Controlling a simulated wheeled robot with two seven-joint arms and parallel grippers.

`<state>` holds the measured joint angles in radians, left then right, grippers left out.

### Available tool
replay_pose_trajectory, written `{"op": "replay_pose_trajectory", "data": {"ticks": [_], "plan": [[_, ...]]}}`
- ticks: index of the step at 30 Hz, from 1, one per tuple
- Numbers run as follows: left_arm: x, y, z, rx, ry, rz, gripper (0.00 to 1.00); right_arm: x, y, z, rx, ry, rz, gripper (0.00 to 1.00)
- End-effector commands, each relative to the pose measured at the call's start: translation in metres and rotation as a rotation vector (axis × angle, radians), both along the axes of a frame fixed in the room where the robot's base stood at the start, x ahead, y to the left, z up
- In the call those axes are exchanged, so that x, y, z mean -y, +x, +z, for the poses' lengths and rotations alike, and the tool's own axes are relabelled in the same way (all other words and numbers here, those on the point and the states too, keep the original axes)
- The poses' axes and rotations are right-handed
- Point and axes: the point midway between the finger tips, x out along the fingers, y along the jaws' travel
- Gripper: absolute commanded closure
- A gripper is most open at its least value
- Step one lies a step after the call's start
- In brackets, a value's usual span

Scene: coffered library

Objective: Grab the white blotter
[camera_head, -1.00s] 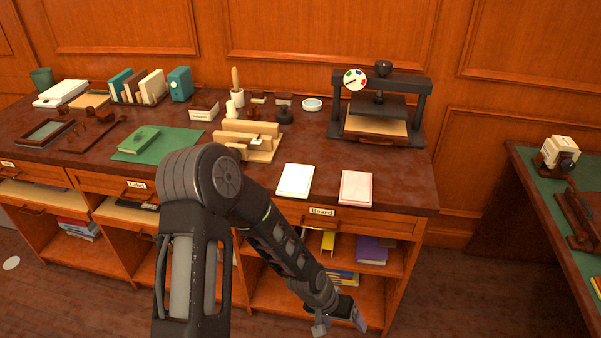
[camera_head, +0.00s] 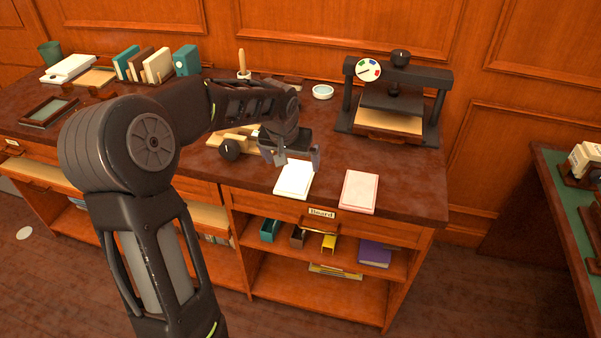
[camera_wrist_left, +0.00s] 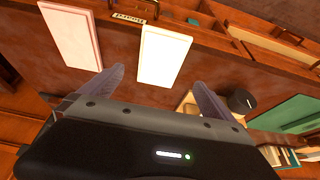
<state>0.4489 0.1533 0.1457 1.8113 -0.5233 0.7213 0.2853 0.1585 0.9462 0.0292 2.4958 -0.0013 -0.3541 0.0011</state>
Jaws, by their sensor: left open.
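The white blotter (camera_head: 294,181) is a flat white pad lying on the dark desk top near its front edge. It also shows in the left wrist view (camera_wrist_left: 163,56), beyond and between the two fingers. My left gripper (camera_head: 293,163) is open and empty, above the far end of the blotter; in the wrist view its fingertips (camera_wrist_left: 157,78) stand on either side of the pad. I cannot tell the exact height of the gap. A pink blotter (camera_head: 359,192) lies to the right of the white one. My right gripper is not in view.
A black press (camera_head: 397,97) stands at the back right of the desk. A round black knob (camera_head: 229,150) and a wooden stand (camera_head: 212,138) are left of my gripper. Books (camera_head: 186,60) stand at the back left. Open shelves (camera_head: 290,282) lie below.

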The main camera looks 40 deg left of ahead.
Motion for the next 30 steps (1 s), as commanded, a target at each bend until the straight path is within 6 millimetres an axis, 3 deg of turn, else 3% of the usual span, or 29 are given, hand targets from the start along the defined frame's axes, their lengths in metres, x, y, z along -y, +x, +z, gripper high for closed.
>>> {"op": "replay_pose_trajectory", "data": {"ticks": [5, 14, 23, 30], "plan": [[0.001, 0.001, -0.002, -0.001, -0.001, -0.001, 0.00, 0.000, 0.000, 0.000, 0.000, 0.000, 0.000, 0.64], [-0.002, 0.010, -0.025, -0.001, -0.001, -0.003, 0.00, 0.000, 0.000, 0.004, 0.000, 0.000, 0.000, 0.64], [-0.003, 0.010, -0.026, 0.000, -0.002, -0.002, 0.00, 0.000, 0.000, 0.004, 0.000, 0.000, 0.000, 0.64], [-0.007, 0.019, -0.051, -0.004, -0.004, -0.002, 0.00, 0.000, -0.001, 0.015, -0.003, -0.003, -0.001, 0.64]]}}
